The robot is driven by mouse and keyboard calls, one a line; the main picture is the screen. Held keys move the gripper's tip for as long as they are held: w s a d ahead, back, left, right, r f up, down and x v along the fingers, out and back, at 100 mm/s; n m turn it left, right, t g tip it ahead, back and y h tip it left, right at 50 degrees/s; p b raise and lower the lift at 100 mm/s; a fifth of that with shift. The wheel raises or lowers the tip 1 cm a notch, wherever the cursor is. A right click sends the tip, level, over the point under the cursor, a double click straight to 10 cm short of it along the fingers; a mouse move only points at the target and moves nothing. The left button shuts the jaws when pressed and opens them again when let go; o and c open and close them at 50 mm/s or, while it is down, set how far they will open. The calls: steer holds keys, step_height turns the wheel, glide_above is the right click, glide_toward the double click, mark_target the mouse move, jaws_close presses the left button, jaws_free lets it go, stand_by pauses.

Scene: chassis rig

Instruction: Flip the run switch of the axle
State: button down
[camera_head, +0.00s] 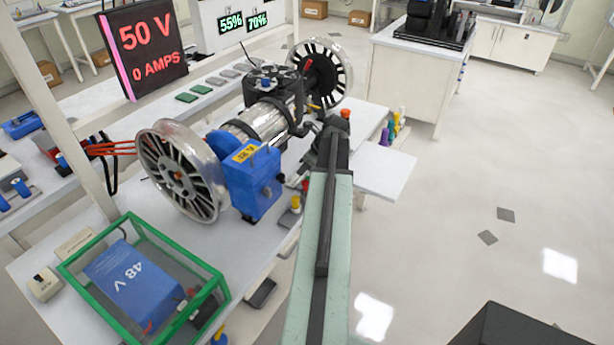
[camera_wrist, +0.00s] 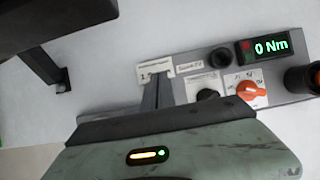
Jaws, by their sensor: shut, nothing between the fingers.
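The axle (camera_head: 262,121) is a chrome cylinder between two spoked wheels, with a blue box (camera_head: 252,180) and a dark motor housing (camera_head: 268,88). My gripper is at its right side in the head view, its fingertips hard to make out among dark parts. In the wrist view my gripper (camera_wrist: 157,84) is shut and empty, its tips in front of a white label (camera_wrist: 154,68) on a grey control panel (camera_wrist: 222,62). The panel has a black knob (camera_wrist: 207,95), an orange knob (camera_wrist: 251,91) and a "0 Nm" display (camera_wrist: 264,48). I cannot tell which control is the run switch.
A black screen (camera_head: 146,48) reads 50 V and 0 AMPS. A green-framed case (camera_head: 208,316) holds a blue 48 V block (camera_head: 128,283) at the bench's near end. A red-topped knob (camera_head: 345,113) stands near my arm. Open floor lies to the right.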

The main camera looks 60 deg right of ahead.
mark_target(300, 182)
steer(key=shift+f, duration=0.1)
steer(key=shift+f+b, duration=1.15)
steer(key=shift+b, duration=0.1)
steer(key=shift+s+a+f+b, duration=0.1)
steer(key=shift+f+b, duration=0.4)
steer(key=shift+b, duration=0.05)
steer(key=shift+s, duration=0.15)
steer(key=shift+s+a+r, duration=0.15)
steer(key=shift+s+a, duration=0.05)
steer(key=shift+s, duration=0.9)
steer(key=shift+w+d+r+p, duration=0.15)
steer(key=shift+w+r+p, duration=0.5)
steer(key=shift+p, duration=0.3)
step_height(300, 182, up, 6)
steer(key=p, duration=0.5)
steer(key=shift+w+d+f, duration=0.15)
steer(key=shift+f, duration=0.05)
